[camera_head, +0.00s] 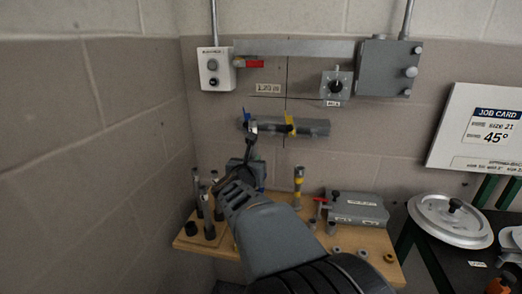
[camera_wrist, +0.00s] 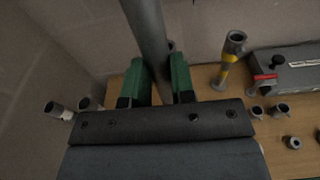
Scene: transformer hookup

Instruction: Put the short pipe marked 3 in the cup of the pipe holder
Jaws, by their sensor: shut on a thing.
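My gripper (camera_wrist: 160,82) has green pads and is shut on a grey pipe (camera_wrist: 148,35) that runs up out of the wrist view. No number can be read on the pipe. In the head view my gripper (camera_head: 247,170) is above the back left of the wooden board, below a horizontal wall pipe. Upright short pipes (camera_head: 204,203) stand at the board's left, in what may be the pipe holder (camera_head: 210,236). A separate upright pipe with a yellow band (camera_head: 298,187) stands at the board's back; it also shows in the wrist view (camera_wrist: 230,62). My arm hides the board's middle.
The horizontal grey wall pipe (camera_head: 312,128) has yellow and blue marks. A grey box (camera_head: 358,210) with a red-handled valve (camera_head: 319,201) sits on the wooden board (camera_head: 384,246). Several small fittings (camera_head: 336,251) lie in front of it. A wall is close at the left.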

